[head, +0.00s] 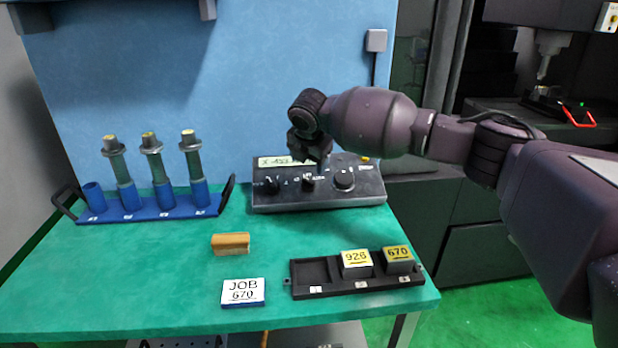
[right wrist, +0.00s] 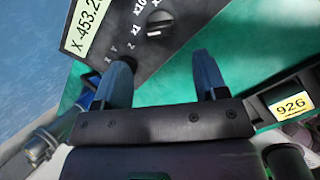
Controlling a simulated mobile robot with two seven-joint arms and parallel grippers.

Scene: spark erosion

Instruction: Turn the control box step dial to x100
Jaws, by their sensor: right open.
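The dark control box (head: 262,203) stands at the back of the green table with several knobs on its sloped face. In the head view the middle knob (head: 308,184) shows just below my right gripper (head: 312,150). In the right wrist view a round black dial (right wrist: 160,24) has printed marks beside it, one like x10. Its pointer setting is not clear. My right gripper (right wrist: 165,65) is open and empty, its two blue-grey fingers apart. The dial lies beyond the fingertips, near the middle of the gap, apart from them. My left gripper is not in view.
A blue rack (head: 150,213) with several electrode holders stands at left. A tan block (head: 230,244), a JOB 670 card (head: 243,291) and a black tray (head: 320,292) with 926 and 670 blocks lie in front. Table between is clear.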

